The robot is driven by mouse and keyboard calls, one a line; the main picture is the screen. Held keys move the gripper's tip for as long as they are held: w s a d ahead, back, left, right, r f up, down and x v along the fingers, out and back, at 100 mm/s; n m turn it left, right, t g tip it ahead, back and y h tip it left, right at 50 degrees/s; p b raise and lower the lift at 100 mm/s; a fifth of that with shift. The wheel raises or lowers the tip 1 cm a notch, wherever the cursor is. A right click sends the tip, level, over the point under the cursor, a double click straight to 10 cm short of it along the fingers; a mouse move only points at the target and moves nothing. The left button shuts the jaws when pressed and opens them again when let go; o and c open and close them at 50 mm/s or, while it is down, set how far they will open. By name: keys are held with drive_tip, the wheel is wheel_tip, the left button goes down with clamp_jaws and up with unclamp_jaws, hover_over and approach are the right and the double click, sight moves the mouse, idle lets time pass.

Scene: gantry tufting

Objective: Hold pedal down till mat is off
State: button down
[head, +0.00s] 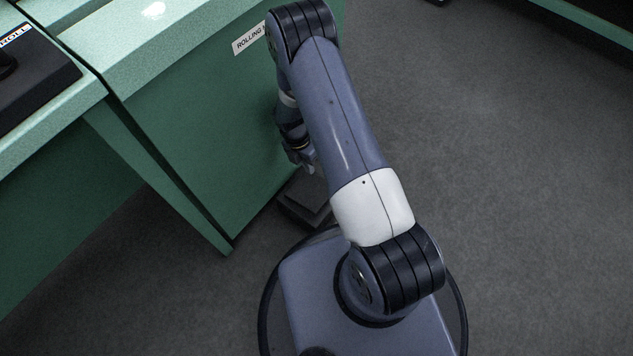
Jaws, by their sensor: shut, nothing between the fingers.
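A dark, low pedal (305,200) sits on the grey floor at the foot of the green cabinet. My arm and the rim of my base hide part of it. My gripper (308,168) points down just above or against the pedal, shut with nothing in it. My arm covers much of the gripper, and I cannot tell whether the fingertips touch the pedal or how far it is pressed. No mat can be made out in this view.
The green cabinet (185,130) stands left of my arm, with a white label (250,38) reading "ROLLING". A black device (35,75) rests on the lower green counter at the far left. Grey floor (520,180) is clear to the right.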

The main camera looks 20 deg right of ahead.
sight(320, 197)
idle(0.3)
drive_tip(key=b+x, duration=0.5)
drive_tip(key=x, duration=0.9)
